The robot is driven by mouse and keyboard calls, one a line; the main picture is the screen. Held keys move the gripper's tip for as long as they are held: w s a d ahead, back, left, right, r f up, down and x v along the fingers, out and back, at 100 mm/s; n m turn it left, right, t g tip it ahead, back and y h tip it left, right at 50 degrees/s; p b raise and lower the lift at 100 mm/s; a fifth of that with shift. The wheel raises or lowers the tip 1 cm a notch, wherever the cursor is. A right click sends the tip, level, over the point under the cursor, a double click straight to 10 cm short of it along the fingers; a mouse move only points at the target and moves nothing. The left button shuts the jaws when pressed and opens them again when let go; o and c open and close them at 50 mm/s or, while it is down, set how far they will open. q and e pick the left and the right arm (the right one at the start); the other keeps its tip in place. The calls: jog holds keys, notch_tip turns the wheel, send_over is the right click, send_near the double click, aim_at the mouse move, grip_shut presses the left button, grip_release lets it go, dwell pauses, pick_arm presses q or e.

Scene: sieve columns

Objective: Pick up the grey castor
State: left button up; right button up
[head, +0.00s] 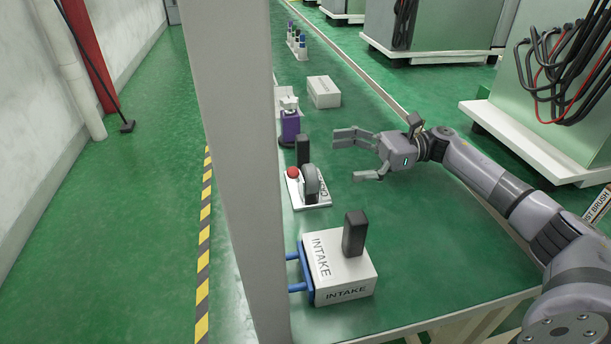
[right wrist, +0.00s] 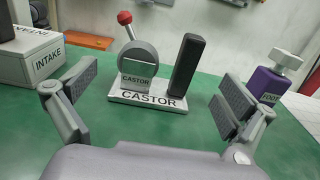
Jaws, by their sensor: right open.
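The grey castor (head: 311,182) is a round grey wheel on a white base labelled CASTOR (head: 314,201), with a red ball beside it, on the green bench. In the right wrist view the castor (right wrist: 138,62) stands upright ahead, between the fingers in the picture. A black upright block (right wrist: 187,62) is on the right of the same base. My right gripper (head: 348,157) is open and empty, to the right of the castor and apart from it. Its fingers also show in the right wrist view (right wrist: 157,88). My left gripper is not in view.
A white INTAKE box (head: 340,291) with a blue frame and a black block (head: 355,233) stands nearer on the bench. A purple bottle (head: 289,128) and a white box (head: 323,92) stand farther back. A pale post (head: 235,150) rises left of the castor. Bench right of the castor is clear.

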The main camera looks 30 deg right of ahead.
aim_at(310, 168)
notch_tip(310, 168, down, 2)
jog(key=shift+f, duration=0.1)
jog(key=shift+x, duration=3.85)
jog(key=c, duration=1.2)
